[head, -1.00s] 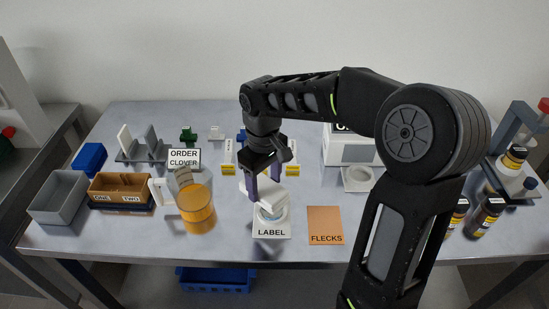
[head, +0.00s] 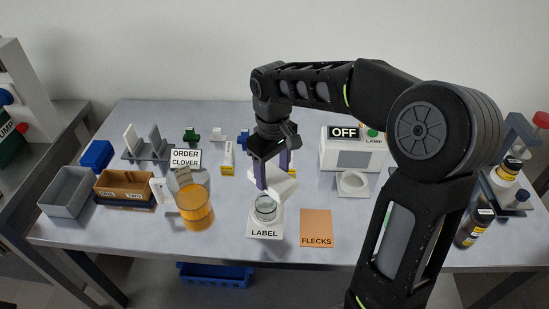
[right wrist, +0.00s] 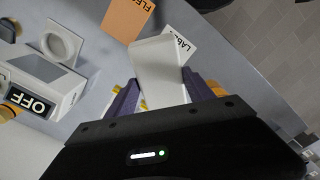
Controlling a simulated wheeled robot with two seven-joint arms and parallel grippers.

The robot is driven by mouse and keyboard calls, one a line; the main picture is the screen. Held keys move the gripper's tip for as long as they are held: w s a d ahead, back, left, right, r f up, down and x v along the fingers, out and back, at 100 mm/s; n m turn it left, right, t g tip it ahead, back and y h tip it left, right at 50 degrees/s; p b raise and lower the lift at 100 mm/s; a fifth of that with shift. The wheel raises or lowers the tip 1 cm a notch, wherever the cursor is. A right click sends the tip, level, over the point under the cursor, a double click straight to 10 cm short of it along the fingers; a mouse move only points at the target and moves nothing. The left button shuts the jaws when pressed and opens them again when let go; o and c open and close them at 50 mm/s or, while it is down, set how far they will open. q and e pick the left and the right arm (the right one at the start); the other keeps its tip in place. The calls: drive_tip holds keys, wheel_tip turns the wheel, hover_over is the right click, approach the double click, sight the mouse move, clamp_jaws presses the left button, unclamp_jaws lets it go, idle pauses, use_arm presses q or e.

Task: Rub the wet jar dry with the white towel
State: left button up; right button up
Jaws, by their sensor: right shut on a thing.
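The white towel (head: 284,186) is a folded pad held between the purple fingertips of my right gripper (head: 273,172). In the right wrist view the towel (right wrist: 158,62) sits between the two fingers (right wrist: 160,98). The clear glass jar (head: 265,208) stands upright on the white mat marked LABEL (head: 264,233). The towel is just behind and to the right of the jar's rim; I cannot tell whether they touch. The jar is hidden behind the towel in the right wrist view. Whether the glass is wet is too small to tell. My left gripper is out of view.
A jug of amber liquid (head: 195,205) stands left of the jar, near the ORDER CLOVER sign (head: 186,157). The orange FLECKS card (head: 316,228) lies to the right. A lamp box reading OFF (head: 346,155) and a white round dish (head: 352,183) are behind right.

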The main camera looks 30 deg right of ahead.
drive_tip(key=shift+r+p, duration=0.65)
drive_tip(key=shift+r, duration=0.55)
